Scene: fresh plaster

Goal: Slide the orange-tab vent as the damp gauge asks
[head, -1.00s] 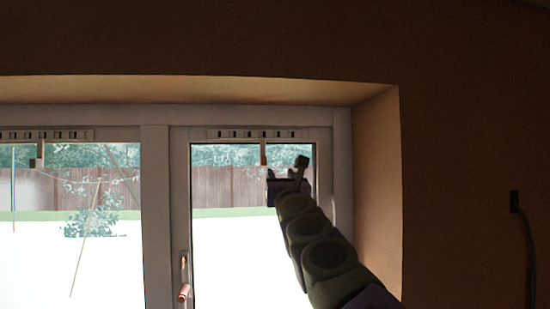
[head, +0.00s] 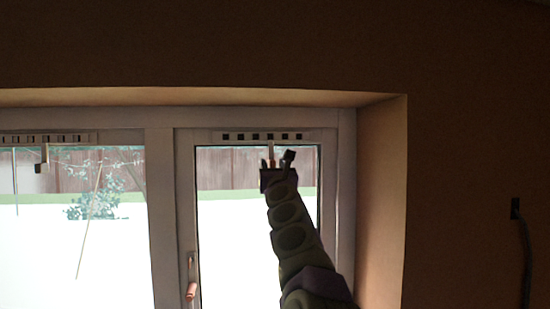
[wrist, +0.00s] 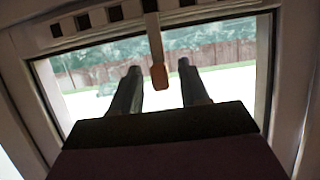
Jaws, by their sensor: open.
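The orange-tab vent (head: 232,136) is a pale strip with a row of dark slots along the top of the right window sash. In the wrist view my gripper (wrist: 158,72) has one finger on each side of the tab, with a gap visible on both sides. Whether the tab is at the fingers' depth is unclear. I cannot make out a damp gauge in either view.
A second slotted vent (head: 50,139) with a dull tab (head: 42,160) sits atop the left window. A copper-coloured window handle (head: 191,290) is on the right sash's left side. The plaster reveal (head: 380,200) stands to the right. A dark wall fitting with a cable (head: 515,208) is farther right.

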